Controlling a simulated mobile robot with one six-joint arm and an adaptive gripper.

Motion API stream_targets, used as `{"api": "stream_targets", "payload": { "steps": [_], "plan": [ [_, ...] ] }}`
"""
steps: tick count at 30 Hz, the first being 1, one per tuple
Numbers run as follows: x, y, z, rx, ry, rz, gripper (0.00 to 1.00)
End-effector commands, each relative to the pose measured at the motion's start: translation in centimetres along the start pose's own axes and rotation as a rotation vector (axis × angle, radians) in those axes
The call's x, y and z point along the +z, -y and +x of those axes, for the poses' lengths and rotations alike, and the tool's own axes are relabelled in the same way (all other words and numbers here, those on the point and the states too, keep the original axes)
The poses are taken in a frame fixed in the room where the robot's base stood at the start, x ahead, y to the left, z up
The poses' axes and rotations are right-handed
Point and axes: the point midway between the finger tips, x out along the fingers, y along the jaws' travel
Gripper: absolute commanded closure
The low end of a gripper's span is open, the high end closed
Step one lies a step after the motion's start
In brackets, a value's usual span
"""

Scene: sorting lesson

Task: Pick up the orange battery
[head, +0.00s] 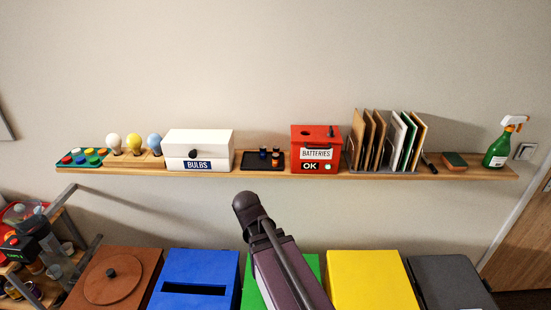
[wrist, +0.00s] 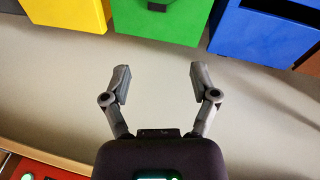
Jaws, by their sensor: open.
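In the head view, a small dark tray (head: 249,166) sits on the wall shelf, between the white bulbs box and the red batteries box. A few small batteries stand in it. One at the right shows orange (head: 276,152), and a dark one with a blue part (head: 263,152) stands to its left; they are too small to tell finer detail. In the wrist view, my gripper (wrist: 160,82) is open with nothing between its fingers. The orange battery is not in the wrist view. My arm rises in the middle of the head view, below the shelf.
The wooden shelf (head: 120,171) also holds a white bulbs box (head: 215,145), a red batteries box (head: 328,135), upright folders (head: 372,140) and a green spray bottle (head: 497,150). Below stand blue (head: 198,265), green and yellow (head: 370,280) bins. Bare wall lies between shelf and bins.

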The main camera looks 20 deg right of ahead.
Motion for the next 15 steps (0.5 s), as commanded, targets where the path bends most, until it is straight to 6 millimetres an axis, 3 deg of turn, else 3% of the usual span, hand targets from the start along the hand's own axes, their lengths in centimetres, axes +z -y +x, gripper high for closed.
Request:
{"api": "stream_targets", "payload": {
  "steps": [8,15],
  "plan": [
    [-7.7,-1.9,-4.5,0.241,-0.253,0.326,0.23],
    [-14.0,-2.5,-9.8,0.353,-0.562,0.583,0.23]
  ]
}}
